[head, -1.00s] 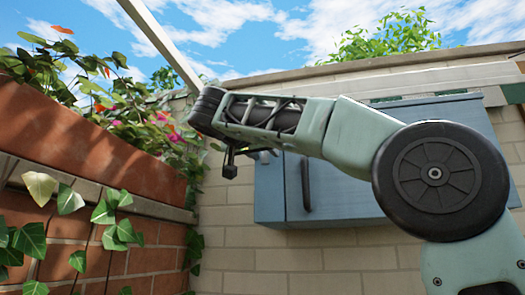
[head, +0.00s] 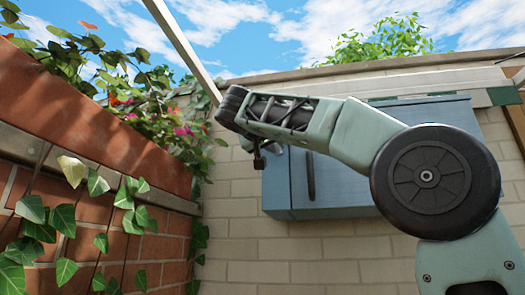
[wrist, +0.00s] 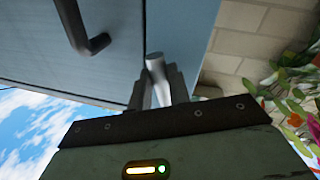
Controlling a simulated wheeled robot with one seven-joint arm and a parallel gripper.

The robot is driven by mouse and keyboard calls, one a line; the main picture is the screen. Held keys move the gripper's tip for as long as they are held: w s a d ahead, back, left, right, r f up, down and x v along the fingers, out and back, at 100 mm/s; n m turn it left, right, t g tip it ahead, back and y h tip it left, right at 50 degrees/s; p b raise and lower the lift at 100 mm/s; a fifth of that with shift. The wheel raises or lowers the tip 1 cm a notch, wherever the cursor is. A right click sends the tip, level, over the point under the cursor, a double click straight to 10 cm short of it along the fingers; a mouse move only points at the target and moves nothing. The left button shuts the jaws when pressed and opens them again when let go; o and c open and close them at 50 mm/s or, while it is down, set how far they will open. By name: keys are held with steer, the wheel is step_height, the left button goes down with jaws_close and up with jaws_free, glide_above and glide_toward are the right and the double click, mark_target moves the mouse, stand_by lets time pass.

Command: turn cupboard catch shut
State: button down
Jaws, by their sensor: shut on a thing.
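The blue-grey cupboard (head: 345,187) hangs on the brick wall, with a dark bar handle (head: 310,176) on its door. My gripper (head: 259,158) is small and dark at the cupboard's left edge in the head view, where the catch cannot be made out. In the wrist view, the two dark fingers of my gripper (wrist: 158,88) are shut on a pale grey catch (wrist: 154,62), whose rounded end shows between them. The catch sits by the door's edge. The wrist view also shows the cupboard door (wrist: 40,55) and its handle (wrist: 75,28); the catch's base is hidden.
A brick planter (head: 95,125) with ivy and flowers stands close on the left. The brick wall (head: 300,262) below the cupboard is bare. A pale slanted beam (head: 180,45) passes behind my arm's end.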

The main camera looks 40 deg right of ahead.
steer(key=shift+s+d+r+n+t+y+b, duration=0.15)
steer(key=shift+s+d+r+n+t, duration=0.4)
steer(key=shift+n, duration=2.25)
steer(key=shift+s+d+r+n+t+y+b, duration=0.1)
steer(key=shift+s+r+n+t+b, duration=0.45)
steer(key=shift+n, duration=2.25)
steer(key=shift+s+d+r+n+t+y+p, duration=0.2)
steer(key=shift+r+n+t, duration=0.7)
steer(key=shift+n, duration=1.9)
steer(key=shift+d, duration=0.15)
steer(key=c, duration=1.3)
jaws_free()
steer(key=b+v, duration=0.6)
steer(key=v, duration=1.1)
steer(key=shift+s+f, duration=0.1)
steer(key=shift+f, duration=0.1)
